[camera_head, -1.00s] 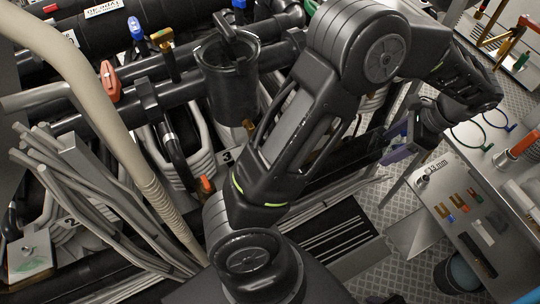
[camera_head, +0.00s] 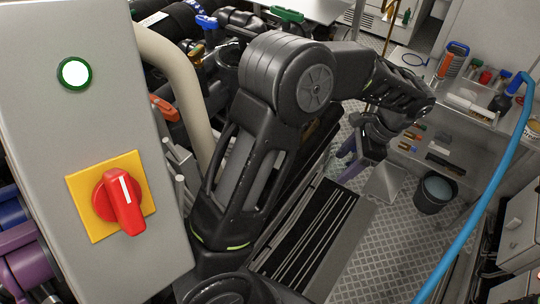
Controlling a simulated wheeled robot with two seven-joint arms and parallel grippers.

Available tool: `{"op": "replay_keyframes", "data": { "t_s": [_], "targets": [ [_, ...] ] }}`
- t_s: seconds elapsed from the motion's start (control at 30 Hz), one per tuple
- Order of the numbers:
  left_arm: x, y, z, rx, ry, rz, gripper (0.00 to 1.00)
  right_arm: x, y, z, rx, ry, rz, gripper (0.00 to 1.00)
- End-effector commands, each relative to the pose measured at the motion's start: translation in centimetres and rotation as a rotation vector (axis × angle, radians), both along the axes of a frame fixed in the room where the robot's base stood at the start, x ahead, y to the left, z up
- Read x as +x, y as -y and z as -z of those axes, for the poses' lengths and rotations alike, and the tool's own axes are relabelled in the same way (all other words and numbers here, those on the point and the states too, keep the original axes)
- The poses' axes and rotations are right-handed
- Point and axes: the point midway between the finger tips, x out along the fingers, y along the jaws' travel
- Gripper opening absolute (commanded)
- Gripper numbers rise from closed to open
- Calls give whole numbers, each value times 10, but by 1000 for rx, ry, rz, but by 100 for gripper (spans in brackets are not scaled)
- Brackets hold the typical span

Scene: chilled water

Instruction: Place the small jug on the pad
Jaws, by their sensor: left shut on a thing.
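My left arm reaches from the bottom of the head view toward the bench, and my left gripper (camera_head: 349,150) points down and left above the floor near the bench. Its purple fingers are small here. I cannot pick out a small jug or a pad with certainty. My right gripper is out of view.
A grey box with a red rotary switch (camera_head: 120,200) stands close at left. The metal bench (camera_head: 425,150) at right holds several small tools. A dark bucket (camera_head: 436,192) stands below it. A blue hose (camera_head: 470,215) crosses the right. Patterned floor (camera_head: 365,250) lies open between.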

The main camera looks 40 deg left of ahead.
Motion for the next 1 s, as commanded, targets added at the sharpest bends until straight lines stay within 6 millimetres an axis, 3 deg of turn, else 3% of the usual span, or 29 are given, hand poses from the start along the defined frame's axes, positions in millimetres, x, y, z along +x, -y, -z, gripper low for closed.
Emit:
{"op": "replay_keyframes", "data": {
  "t_s": [0.23, 0.37, 0.47, 0.8, 1.0],
  "targets": [
    [0, 0, 0, 0, 0, 0, 18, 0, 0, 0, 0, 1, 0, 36],
    [0, -1, 7, -4, -1, 23, 18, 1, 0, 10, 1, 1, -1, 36],
    [1, -3, 19, -12, -4, 72, 18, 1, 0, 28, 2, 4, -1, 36],
    [8, -17, 62, -18, 0, 393, 18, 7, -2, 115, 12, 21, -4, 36],
    [11, -22, 62, -2, 2, 503, 18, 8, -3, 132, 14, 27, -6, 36]
  ]
}}
